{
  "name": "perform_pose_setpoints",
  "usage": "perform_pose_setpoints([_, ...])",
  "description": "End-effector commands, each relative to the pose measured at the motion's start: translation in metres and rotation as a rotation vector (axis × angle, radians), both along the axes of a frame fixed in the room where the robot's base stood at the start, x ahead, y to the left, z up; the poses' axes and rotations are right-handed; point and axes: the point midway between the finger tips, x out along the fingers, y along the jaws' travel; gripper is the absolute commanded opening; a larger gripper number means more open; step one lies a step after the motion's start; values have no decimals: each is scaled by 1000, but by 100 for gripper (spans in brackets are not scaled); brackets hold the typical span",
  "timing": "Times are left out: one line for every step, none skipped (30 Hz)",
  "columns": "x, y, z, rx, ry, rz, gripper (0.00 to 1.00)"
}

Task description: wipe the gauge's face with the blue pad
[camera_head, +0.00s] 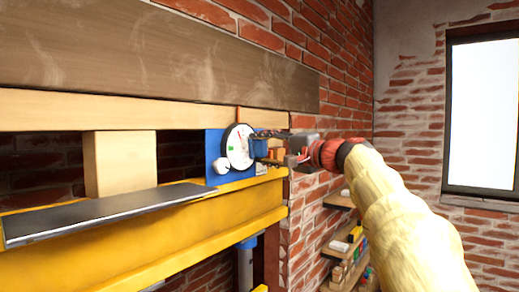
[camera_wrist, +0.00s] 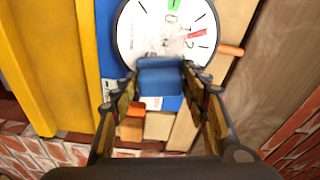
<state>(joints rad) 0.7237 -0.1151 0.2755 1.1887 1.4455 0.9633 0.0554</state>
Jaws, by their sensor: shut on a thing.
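The gauge (camera_head: 239,147) is a round white dial with a dark rim, mounted on a blue board (camera_head: 213,150). In the wrist view the gauge's face (camera_wrist: 150,30) shows black ticks, a green mark, a red mark and greyish smudges. My gripper (camera_wrist: 160,76) is shut on the blue pad (camera_wrist: 160,80), which sits between its fingertips. The pad overlaps the lower part of the face in that view; I cannot tell whether it touches. In the head view my gripper (camera_head: 268,147) reaches the gauge from the right, and the pad (camera_head: 260,147) is partly hidden by the fingers.
A yellow beam (camera_head: 150,232) with a dark shelf plate (camera_head: 100,212) runs below the gauge. A wide weathered plank (camera_head: 150,55) runs above it. A wooden block (camera_head: 120,163) stands left. Low shelves with small items (camera_head: 345,245) stand by the brick wall.

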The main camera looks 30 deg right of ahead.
Motion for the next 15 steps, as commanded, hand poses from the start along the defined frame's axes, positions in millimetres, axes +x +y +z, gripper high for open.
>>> perform_pose_setpoints([0,-1,-1,0,0,0,25])
perform_pose_setpoints([0,-1,-1,0,0,0,25])
perform_pose_setpoints([0,-1,-2,1,0,0,25])
perform_pose_setpoints([-1,-1,-2,1,0,0,25])
perform_pose_setpoints([-1,-1,-2,1,0,0,25])
perform_pose_setpoints([-1,0,-1,1,0,0,25])
perform_pose_setpoints([-1,1,-1,1,0,1,25])
perform_pose_setpoints([-2,2,-1,1,0,1,25])
perform_pose_setpoints([-2,4,-1,0,-1,1,25])
perform_pose_setpoints([-3,6,-1,0,-1,2,25])
perform_pose_setpoints([-3,8,-1,0,-1,2,25])
perform_pose_setpoints([-4,11,-2,0,0,3,25])
perform_pose_setpoints([-5,14,-2,0,0,3,25])
perform_pose_setpoints([-6,16,-2,0,0,3,25])
perform_pose_setpoints([-7,19,-2,0,0,3,25])
